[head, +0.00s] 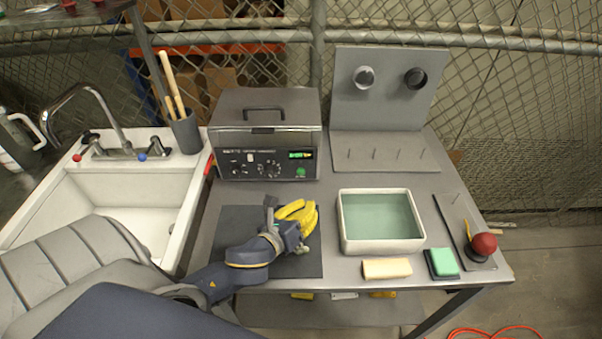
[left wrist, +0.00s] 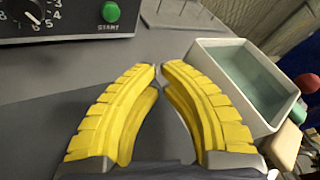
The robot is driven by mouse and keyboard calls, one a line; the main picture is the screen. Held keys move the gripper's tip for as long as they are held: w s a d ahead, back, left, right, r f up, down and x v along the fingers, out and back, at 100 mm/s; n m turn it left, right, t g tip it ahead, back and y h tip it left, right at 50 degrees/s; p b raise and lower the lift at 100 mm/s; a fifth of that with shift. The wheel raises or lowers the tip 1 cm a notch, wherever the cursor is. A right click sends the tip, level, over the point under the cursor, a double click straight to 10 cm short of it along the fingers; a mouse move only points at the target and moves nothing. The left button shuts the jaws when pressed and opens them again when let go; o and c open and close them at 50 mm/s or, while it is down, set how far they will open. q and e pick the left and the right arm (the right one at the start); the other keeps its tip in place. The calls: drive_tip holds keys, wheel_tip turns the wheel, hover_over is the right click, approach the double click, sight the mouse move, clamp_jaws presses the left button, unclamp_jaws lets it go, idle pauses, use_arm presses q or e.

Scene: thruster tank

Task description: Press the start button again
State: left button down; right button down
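The green start button (head: 301,172) is at the lower right of the front panel of a grey tank machine (head: 265,135). In the left wrist view the button (left wrist: 111,11) is at the top, with "START" printed under it. My left gripper (head: 312,208) is over the dark mat, in front of the machine and apart from the button. Its yellow fingers (left wrist: 158,68) curve together with their tips almost meeting, and nothing shows between them. The machine's lid is down, and a small green display (head: 300,155) is lit above the button. My right gripper is not in view.
A tray of greenish liquid (head: 343,240) stands right of my left gripper. A pegged rack (head: 385,155) is behind. A sink (head: 115,180) is at left.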

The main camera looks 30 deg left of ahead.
sight(301, 172)
use_arm(q)
drive_tip(key=shift+w+a, duration=0.75)
drive_tip(key=shift+w, duration=0.4)
drive_tip(key=shift+w+a, duration=0.75)
drive_tip(key=shift+w, duration=0.45)
drive_tip(key=shift+w+a, duration=0.75)
drive_tip(key=shift+w, duration=0.4)
drive_tip(key=c, duration=2.1)
unclamp_jaws()
clamp_jaws()
drive_tip(key=shift+w+a, duration=0.1)
drive_tip(key=shift+w, duration=0.05)
drive_tip(key=shift+w+a, duration=0.15)
drive_tip(key=shift+w, duration=0.05)
